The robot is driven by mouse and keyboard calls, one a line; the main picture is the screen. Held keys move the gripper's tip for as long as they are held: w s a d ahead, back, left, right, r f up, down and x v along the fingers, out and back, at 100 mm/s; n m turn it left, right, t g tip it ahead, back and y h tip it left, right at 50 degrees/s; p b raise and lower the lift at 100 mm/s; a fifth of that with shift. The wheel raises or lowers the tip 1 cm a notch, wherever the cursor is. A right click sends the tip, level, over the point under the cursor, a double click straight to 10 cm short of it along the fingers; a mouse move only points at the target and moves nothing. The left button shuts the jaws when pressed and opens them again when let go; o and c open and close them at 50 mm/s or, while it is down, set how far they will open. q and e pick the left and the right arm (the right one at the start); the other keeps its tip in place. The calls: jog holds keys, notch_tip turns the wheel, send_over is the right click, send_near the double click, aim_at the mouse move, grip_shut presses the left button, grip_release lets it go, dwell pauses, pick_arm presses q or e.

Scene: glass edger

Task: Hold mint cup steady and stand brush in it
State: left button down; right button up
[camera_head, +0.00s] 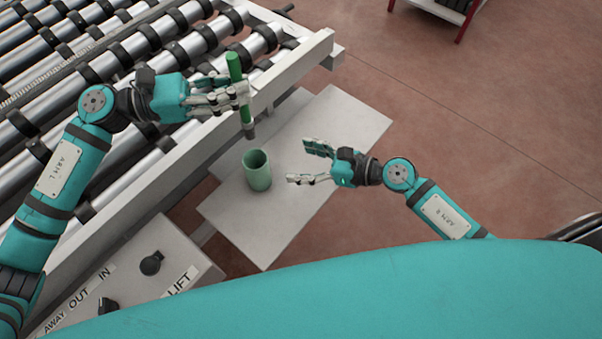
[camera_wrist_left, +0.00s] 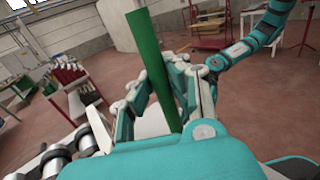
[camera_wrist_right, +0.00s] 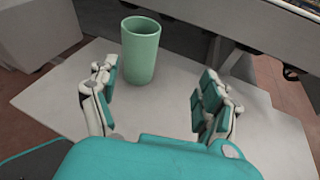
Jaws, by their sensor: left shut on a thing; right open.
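The mint cup (camera_head: 257,172) stands upright on the grey plate (camera_head: 322,132), and its open top looks empty. It also shows in the right wrist view (camera_wrist_right: 140,50), beyond the fingers. My left gripper (camera_head: 236,97) is shut on the green brush (camera_head: 234,68) and holds it nearly upright, above and slightly left of the cup. The brush's dark lower end (camera_head: 249,132) hangs above the cup's rim, apart from it. In the left wrist view the green handle (camera_wrist_left: 155,70) passes between the fingers. My right gripper (camera_head: 308,163) is open and empty, to the right of the cup, fingers towards it, not touching.
The roller conveyor (camera_head: 130,60) with its pale side rail (camera_head: 150,165) lies left of the plate. A control box (camera_head: 150,262) with knobs stands at the front left. The plate is clear around the cup. Red floor (camera_head: 470,110) lies open to the right.

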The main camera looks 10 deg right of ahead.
aim_at(267, 173)
jog(key=shift+s+a+f+n+g, duration=0.3)
jog(key=shift+s+a+n, duration=0.1)
jog(key=shift+s, duration=0.2)
jog(key=shift+s+a+f+n+g, duration=0.2)
jog(key=shift+s+a+f+n, duration=0.15)
jog(key=shift+s, duration=0.25)
jog(key=shift+a+f, duration=0.1)
jog(key=shift+a, duration=0.15)
jog(key=x, duration=1.1)
jog(key=shift+w+a+f, duration=0.1)
jog(key=shift+a+f, duration=0.05)
jog(key=c, duration=1.2)
pick_arm(q)
jog(key=shift+n+t, duration=0.3)
jog(key=shift+t, duration=0.4)
jog(key=shift+a+f, duration=0.1)
jog(key=shift+f, duration=5.75)
pick_arm(e)
jog(key=shift+c, duration=0.3)
